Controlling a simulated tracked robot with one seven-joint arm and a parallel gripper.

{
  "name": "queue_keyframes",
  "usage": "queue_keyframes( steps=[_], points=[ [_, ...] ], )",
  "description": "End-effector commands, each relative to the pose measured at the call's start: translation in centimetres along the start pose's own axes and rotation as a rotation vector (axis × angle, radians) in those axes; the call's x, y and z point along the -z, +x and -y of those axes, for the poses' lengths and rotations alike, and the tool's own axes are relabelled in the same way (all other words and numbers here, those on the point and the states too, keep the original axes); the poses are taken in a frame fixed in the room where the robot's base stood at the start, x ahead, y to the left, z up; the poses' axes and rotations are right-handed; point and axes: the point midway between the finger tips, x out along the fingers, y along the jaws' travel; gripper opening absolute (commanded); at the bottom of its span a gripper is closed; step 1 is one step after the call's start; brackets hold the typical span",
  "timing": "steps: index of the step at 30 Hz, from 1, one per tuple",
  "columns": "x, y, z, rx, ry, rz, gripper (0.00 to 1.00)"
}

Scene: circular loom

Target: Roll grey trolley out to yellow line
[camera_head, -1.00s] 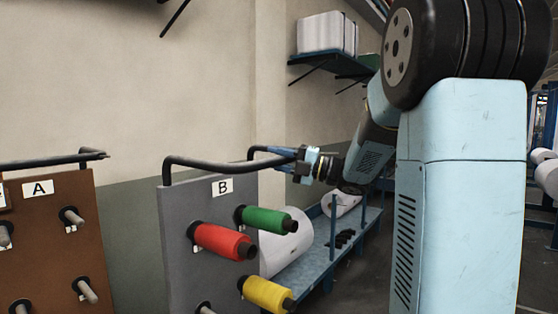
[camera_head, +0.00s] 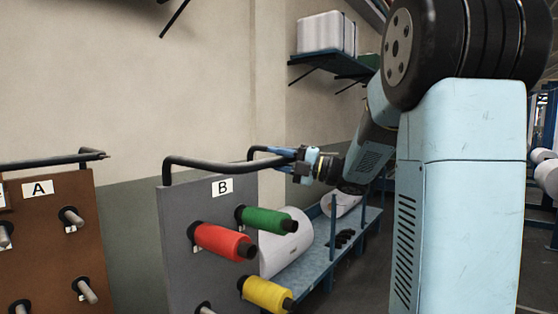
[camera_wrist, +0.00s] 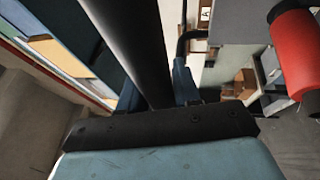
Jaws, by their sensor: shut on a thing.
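The grey trolley (camera_head: 180,248) is an upright grey panel marked B. It carries red (camera_head: 224,241), green (camera_head: 267,219) and yellow (camera_head: 267,293) spools on its pegs, and a black bar handle (camera_head: 215,165) runs along its top. My gripper (camera_head: 283,155) is shut on this handle near its right end. In the wrist view the black bar (camera_wrist: 128,45) passes between the blue fingers, and the grey panel (camera_wrist: 232,30) and red spool (camera_wrist: 297,52) show at the right. The trolley's base and wheels are hidden, and the yellow line is not in view.
A brown trolley (camera_head: 55,235) marked A stands to the left. A blue rack (camera_head: 345,252) with white rolls (camera_head: 288,247) is behind the grey trolley's right side, along the wall. A wall shelf (camera_head: 330,64) holds white packages above. Some dark floor shows between the rack and my arm.

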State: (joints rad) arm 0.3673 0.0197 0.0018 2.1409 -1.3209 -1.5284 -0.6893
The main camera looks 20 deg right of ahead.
Motion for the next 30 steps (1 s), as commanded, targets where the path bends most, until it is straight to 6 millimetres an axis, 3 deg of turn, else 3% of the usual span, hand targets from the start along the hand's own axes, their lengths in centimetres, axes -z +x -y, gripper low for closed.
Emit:
queue_keyframes(
  steps=[4, 9, 15, 26, 27, 30],
  points=[
    [-0.4, 1.3, 0.9, 0.008, 0.011, -0.005, 0.00],
    [-1.9, 5.3, 1.7, 0.007, 0.010, -0.008, 0.00],
    [-3.2, 8.2, 2.5, 0.009, 0.010, -0.004, 0.00],
    [-3.4, 8.6, 2.6, 0.010, 0.011, -0.002, 0.00],
    [-3.4, 8.6, 2.6, 0.010, 0.010, -0.002, 0.35],
    [-3.4, 8.6, 2.5, 0.008, 0.009, -0.002, 0.45]
  ],
)
